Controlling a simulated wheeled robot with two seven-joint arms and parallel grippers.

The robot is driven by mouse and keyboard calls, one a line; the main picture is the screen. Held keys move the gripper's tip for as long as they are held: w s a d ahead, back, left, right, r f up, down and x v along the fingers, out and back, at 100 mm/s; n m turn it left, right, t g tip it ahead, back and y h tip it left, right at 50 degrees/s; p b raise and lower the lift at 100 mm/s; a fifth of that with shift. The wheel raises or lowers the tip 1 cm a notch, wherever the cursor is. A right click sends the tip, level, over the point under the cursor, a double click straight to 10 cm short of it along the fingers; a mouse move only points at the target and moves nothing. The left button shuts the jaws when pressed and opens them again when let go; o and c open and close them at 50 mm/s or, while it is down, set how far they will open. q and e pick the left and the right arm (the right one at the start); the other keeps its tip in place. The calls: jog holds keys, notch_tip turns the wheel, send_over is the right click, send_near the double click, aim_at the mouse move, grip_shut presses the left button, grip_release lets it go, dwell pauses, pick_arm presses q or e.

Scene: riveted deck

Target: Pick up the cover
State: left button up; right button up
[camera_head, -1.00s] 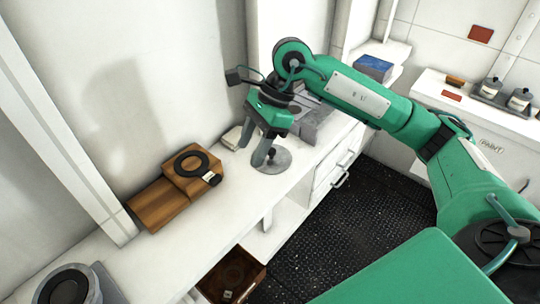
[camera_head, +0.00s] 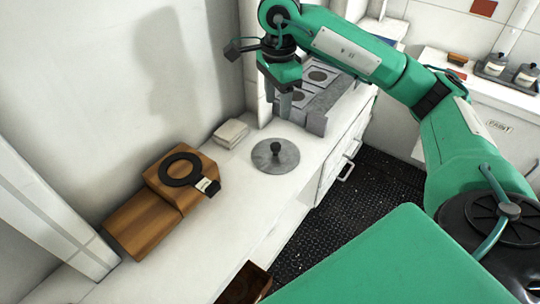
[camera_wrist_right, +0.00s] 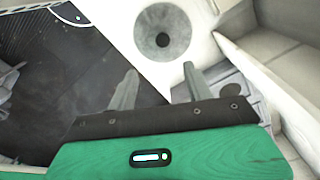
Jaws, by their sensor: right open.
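The cover (camera_head: 275,157) is a grey round disc with a dark knob, lying flat on the white counter (camera_head: 243,190). It also shows in the right wrist view (camera_wrist_right: 148,18), ahead of the fingertips. My right gripper (camera_head: 284,112) is open and empty, above the counter and just beyond the cover in the head view. In the right wrist view its two fingers (camera_wrist_right: 160,70) are spread apart, with the cover past their tips. The knob is clear of the fingers. My left gripper is not in view.
A grey unit with round openings (camera_head: 318,122) stands behind the cover. A pale block (camera_head: 231,134) lies to its left. A wooden box (camera_head: 143,221) with a black ring (camera_head: 181,169) sits further left. The counter just in front of the cover is clear.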

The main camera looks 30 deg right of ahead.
jog(key=f, duration=0.1)
jog(key=p, duration=0.1)
send_over(276, 145)
jog(key=f, duration=0.8)
jog(key=shift+w+a+f, duration=0.1)
jog(key=shift+w+f, duration=0.1)
jog(key=shift+f, duration=0.2)
jog(key=shift+s+f+p, duration=0.1)
jog(key=shift+f+p, duration=0.3)
jog(key=shift+p, duration=0.1)
notch_tip(276, 145, down, 3)
jog(key=shift+s+f+p, duration=0.1)
jog(key=shift+p, duration=0.8)
jog(key=shift+f, duration=0.65)
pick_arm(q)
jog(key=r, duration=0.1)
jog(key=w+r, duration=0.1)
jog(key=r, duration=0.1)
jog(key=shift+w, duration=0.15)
pick_arm(e)
jog(key=c, duration=1.1)
